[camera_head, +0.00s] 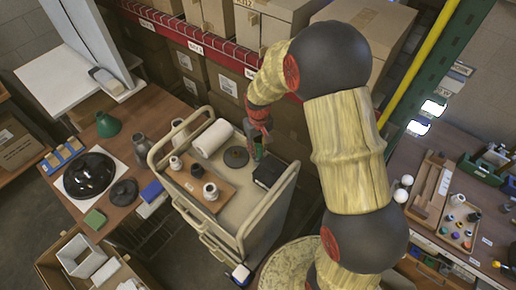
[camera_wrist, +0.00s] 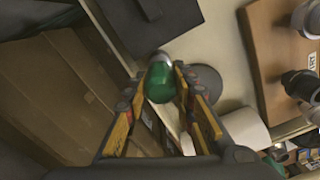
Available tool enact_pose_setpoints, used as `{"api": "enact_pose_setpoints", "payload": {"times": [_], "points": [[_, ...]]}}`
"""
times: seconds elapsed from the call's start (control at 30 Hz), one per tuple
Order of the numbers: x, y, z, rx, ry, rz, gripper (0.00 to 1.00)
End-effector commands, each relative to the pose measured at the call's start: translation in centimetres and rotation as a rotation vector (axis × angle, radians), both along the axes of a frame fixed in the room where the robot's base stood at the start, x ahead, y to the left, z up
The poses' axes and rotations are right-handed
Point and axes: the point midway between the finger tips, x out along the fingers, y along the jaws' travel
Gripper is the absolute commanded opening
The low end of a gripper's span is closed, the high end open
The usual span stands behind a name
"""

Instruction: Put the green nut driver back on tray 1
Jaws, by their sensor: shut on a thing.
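The green nut driver (camera_wrist: 160,82) is held between the two fingers of my gripper (camera_wrist: 160,73) in the wrist view, its green handle facing the camera. In the head view my gripper (camera_head: 258,132) is above the cart's top, and a small part of the green driver (camera_head: 258,152) shows below it. A second wooden tray (camera_head: 444,236) with small coloured items is on the right bench. I cannot read which tray is number 1.
The beige cart (camera_head: 229,219) has raised rails. A white roll (camera_head: 212,138), a dark disc (camera_head: 236,157) and a black box (camera_head: 270,171) stand on it near my gripper. Stacked cartons (camera_head: 225,88) on a red-edged rack are close behind. A strip of cart top beside the tray is bare.

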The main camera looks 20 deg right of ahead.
Motion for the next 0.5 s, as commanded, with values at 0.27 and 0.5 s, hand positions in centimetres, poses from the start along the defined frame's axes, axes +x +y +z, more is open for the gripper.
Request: {"api": "enact_pose_setpoints", "payload": {"times": [0.27, 0.5], "points": [[-0.03, 0.0, -0.3, 0.0, 0.001, 0.0, 0.29], [-0.02, 0.0, -0.27, 0.0, 0.001, 0.0, 0.43]]}}
